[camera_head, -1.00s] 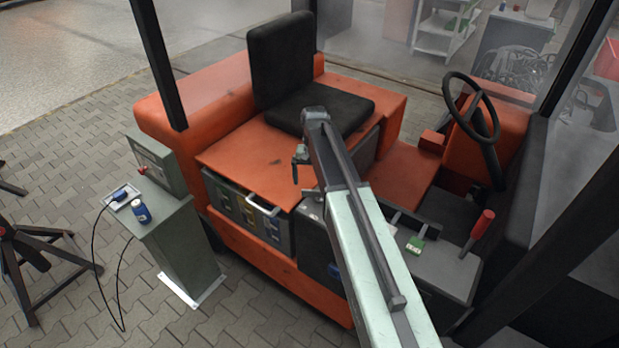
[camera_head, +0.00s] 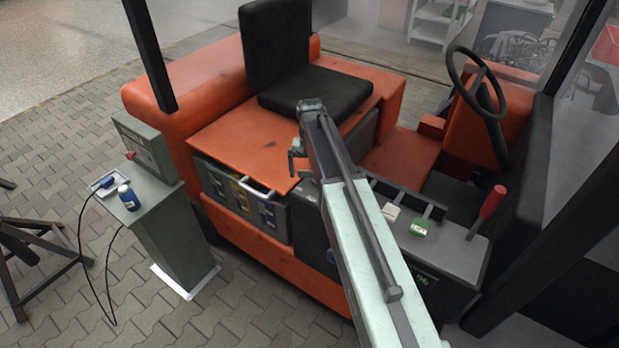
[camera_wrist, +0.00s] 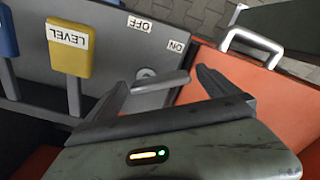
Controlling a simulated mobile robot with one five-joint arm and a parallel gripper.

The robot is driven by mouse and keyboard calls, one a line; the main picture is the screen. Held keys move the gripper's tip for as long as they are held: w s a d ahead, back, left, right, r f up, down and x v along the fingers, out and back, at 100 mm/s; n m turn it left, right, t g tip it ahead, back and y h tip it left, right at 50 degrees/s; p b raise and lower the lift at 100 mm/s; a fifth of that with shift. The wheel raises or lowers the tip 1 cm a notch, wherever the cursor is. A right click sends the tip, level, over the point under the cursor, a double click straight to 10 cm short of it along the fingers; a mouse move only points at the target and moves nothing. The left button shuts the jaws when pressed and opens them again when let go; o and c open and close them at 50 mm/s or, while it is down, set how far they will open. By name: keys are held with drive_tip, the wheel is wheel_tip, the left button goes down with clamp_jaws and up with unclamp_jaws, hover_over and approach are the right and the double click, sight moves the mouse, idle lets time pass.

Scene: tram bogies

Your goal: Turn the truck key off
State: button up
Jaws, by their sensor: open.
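The truck (camera_head: 250,120) is orange with a black seat, and its grey side panel faces me. In the wrist view a grey panel (camera_wrist: 115,50) carries upside-down OFF and ON labels. Below them is a round grey fitting (camera_wrist: 147,73). A grey bar (camera_wrist: 160,83), which looks like the key, slants beside it. My gripper (camera_wrist: 162,78) is open, with its two dark fingers on either side of this bar; I cannot tell whether they touch it. In the head view my gripper (camera_head: 296,160) is beside the seat base, and the key is hidden there.
A yellow lever (camera_wrist: 70,45) marked LEVEL and a blue lever (camera_wrist: 8,35) stand left of the fingers. A white handle (camera_wrist: 252,40) sits at right.

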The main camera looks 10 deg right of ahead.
drive_tip(key=shift+r, duration=0.1)
drive_tip(key=shift+c, duration=0.3)
drive_tip(key=c, duration=1.3)
drive_tip(key=n, duration=0.3)
drive_tip(key=s+n, duration=0.1)
drive_tip(key=n, duration=0.2)
drive_tip(key=shift+s, duration=0.15)
drive_tip(key=n, duration=0.4)
drive_tip(key=s+n, duration=0.1)
drive_tip(key=shift+d+n, duration=0.25)
drive_tip(key=shift+n, duration=0.15)
